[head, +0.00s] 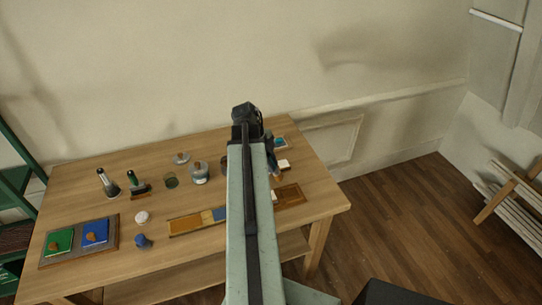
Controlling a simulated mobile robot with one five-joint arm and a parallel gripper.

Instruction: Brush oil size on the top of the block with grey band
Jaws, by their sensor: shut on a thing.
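My arm reaches away from me over the wooden table (75,200), and its links hide the middle of the table. My gripper (272,158) shows only in part, at the right side of the arm's far end, pointing down. It is shut on a thin thing that seems to be a brush (277,176); its shape is mostly hidden. A small white block (284,164) lies just right of the gripper. I cannot make out a grey band on any block at this size. The oil size container cannot be told apart from the other vessels.
Green (59,241) and blue (95,232) pads lie on a tray (113,238) at front left. A brown tray (290,195) lies right of the arm.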

